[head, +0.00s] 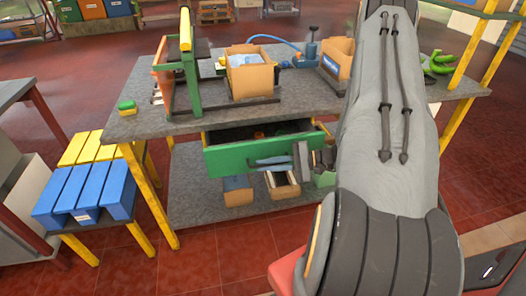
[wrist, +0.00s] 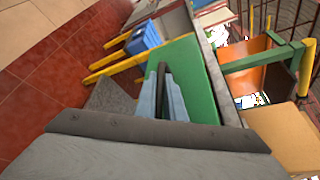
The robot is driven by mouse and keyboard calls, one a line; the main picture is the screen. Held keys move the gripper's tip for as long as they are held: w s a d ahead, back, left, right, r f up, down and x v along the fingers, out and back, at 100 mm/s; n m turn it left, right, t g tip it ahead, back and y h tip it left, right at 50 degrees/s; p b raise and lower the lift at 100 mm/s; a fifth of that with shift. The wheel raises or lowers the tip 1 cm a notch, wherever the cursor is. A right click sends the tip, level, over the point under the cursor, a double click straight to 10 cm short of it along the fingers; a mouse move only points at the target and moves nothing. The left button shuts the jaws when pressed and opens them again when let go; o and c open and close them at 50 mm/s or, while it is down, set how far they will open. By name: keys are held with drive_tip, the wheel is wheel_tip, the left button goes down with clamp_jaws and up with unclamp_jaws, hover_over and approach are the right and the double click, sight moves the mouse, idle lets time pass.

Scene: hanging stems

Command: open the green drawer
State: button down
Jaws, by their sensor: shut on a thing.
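The green drawer (head: 228,158) sits under the grey workbench top and is pulled out. Its dark inside shows behind the front panel, with small things in it. In the wrist view the green front (wrist: 202,85) stands close beside my fingers. My gripper (head: 258,164) is at the drawer front, its blue-grey fingers reaching in from the right. In the wrist view my gripper (wrist: 167,88) is shut on the dark drawer handle (wrist: 162,72), which lies between the fingers. In the head view the handle is mostly hidden by the fingers.
The workbench (head: 135,125) carries a cardboard box (head: 250,80) and a green-and-yellow frame (head: 185,60). Small bins (head: 237,190) stand on the lower shelf, below the drawer. A blue slatted stool (head: 85,195) stands to the left. Red tiled floor in front is free.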

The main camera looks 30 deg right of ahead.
drive_tip(key=s+a+p, duration=0.2)
drive_tip(key=s+a, duration=0.2)
drive_tip(key=s, duration=1)
drive_tip(key=c, duration=1.8)
unclamp_jaws()
drive_tip(key=shift+c, duration=0.2)
drive_tip(key=b+v, duration=0.2)
drive_tip(key=v, duration=0.5)
drive_tip(key=shift+s+d+r, duration=0.15)
drive_tip(key=shift+s+d, duration=0.1)
drive_tip(key=shift+d, duration=0.05)
